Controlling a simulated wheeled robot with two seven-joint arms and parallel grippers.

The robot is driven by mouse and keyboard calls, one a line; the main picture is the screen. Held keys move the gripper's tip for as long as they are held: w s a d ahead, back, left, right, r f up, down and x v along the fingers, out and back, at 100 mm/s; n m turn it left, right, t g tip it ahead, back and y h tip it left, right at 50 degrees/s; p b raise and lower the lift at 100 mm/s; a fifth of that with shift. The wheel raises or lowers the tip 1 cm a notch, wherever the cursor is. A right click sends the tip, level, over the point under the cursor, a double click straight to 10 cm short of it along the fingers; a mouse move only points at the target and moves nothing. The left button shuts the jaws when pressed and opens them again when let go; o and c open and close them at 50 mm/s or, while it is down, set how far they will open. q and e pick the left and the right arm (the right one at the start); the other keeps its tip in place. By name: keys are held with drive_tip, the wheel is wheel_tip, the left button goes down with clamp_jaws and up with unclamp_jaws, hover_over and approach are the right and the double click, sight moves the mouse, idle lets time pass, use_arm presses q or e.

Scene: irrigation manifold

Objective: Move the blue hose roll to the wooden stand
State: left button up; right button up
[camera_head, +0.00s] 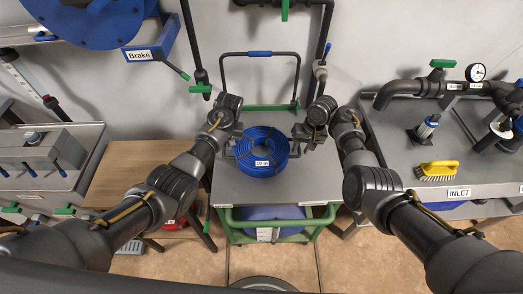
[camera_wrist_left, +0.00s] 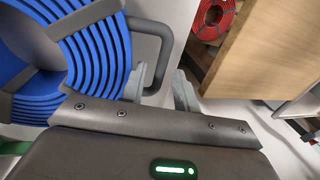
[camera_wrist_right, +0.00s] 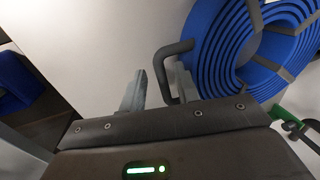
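The blue hose roll (camera_head: 262,168) lies flat on the grey top of a cart (camera_head: 295,188), with a dark handle on each side. My left gripper (camera_head: 233,146) is at its left handle. In the left wrist view that handle (camera_wrist_left: 165,35) reaches toward the spread fingers (camera_wrist_left: 162,92), which look open. My right gripper (camera_head: 302,136) is near the right handle. In the right wrist view that handle (camera_wrist_right: 160,62) runs down beside the fingers, with a gap to the left finger (camera_wrist_right: 135,92). Contact is unclear. The wooden stand (camera_head: 128,165) is left of the cart, its visible top bare.
A red hose roll (camera_wrist_left: 213,18) is below the wooden top. The cart has a tall push handle (camera_head: 260,53) at the back and a blue item (camera_head: 270,213) on its lower shelf. An inlet bench (camera_head: 450,190) with pipes and a yellow brush (camera_head: 437,170) stands right.

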use_arm(q)
drive_tip(key=shift+s+a+f, duration=0.1)
drive_tip(key=shift+f, duration=0.3)
use_arm(e)
drive_tip(key=shift+s+a+f, duration=0.15)
drive_tip(key=shift+f, duration=0.25)
use_arm(q)
drive_tip(key=shift+f, duration=0.3)
use_arm(e)
drive_tip(key=shift+f, duration=0.35)
use_arm(q)
drive_tip(key=shift+w+a+f, duration=0.1)
drive_tip(key=shift+w+f, duration=0.1)
drive_tip(key=shift+f, duration=0.3)
use_arm(e)
drive_tip(key=shift+w+a+f, duration=0.1)
drive_tip(key=shift+w+f, duration=0.15)
drive_tip(key=shift+f, duration=0.2)
use_arm(q)
drive_tip(key=shift+r, duration=0.1)
drive_tip(key=shift+s, duration=0.1)
use_arm(e)
drive_tip(key=shift+s+r, duration=0.1)
use_arm(q)
clamp_jaws()
use_arm(e)
clamp_jaws()
use_arm(q)
drive_tip(key=shift+r, duration=0.1)
